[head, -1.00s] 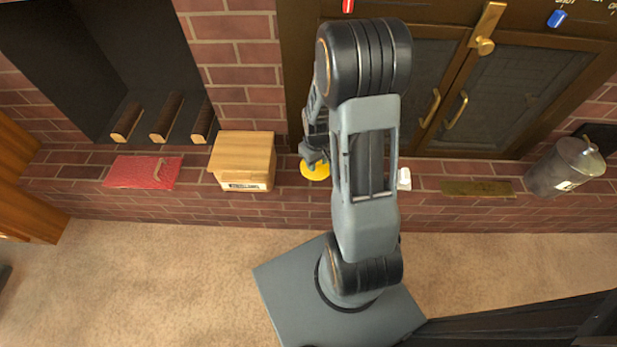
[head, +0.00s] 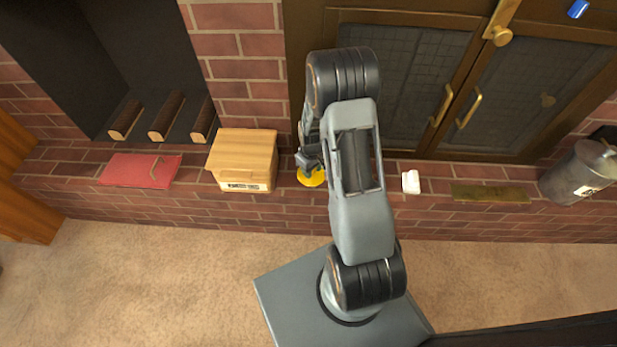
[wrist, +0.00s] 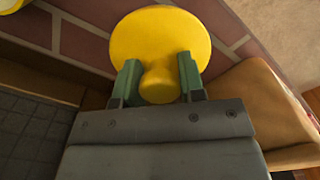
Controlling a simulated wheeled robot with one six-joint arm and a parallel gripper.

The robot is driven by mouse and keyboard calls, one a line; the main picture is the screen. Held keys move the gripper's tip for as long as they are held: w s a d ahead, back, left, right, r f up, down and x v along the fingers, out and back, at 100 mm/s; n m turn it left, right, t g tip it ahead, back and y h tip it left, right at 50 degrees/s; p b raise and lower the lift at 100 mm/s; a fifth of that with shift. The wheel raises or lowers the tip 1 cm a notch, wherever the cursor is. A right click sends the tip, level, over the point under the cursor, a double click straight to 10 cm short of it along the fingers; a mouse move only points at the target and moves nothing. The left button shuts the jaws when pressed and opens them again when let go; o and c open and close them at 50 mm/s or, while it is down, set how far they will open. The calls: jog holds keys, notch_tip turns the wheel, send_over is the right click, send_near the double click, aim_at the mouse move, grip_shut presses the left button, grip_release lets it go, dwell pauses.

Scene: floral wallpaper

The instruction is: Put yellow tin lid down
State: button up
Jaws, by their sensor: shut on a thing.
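The yellow tin lid (head: 312,179) is a round disc with a knob, low over the brick ledge (head: 400,212), just right of the wooden box. In the wrist view the lid (wrist: 160,38) fills the top middle, its knob (wrist: 160,82) between the two green fingers. My gripper (wrist: 160,80) is shut on that knob. In the head view my gripper (head: 309,163) is partly hidden by my arm. I cannot tell whether the lid touches the brick.
A wooden box (head: 243,160) stands close left of the lid, with a red cloth-like item (head: 140,170) farther left. To the right lie a small white object (head: 411,182), a flat greenish strip (head: 490,193) and a grey canister (head: 579,172). Brown doors (head: 420,90) rise behind.

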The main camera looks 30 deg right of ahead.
jog(key=shift+w+a+f, duration=0.1)
jog(key=shift+w+f, duration=0.3)
jog(key=shift+f, duration=0.1)
jog(key=f, duration=0.1)
jog(key=f+b, duration=0.2)
jog(key=shift+w+a+f, duration=0.1)
jog(key=shift+w+f, duration=0.15)
jog(key=shift+f, duration=0.15)
jog(key=shift+r, duration=0.15)
jog(key=o, duration=0.9)
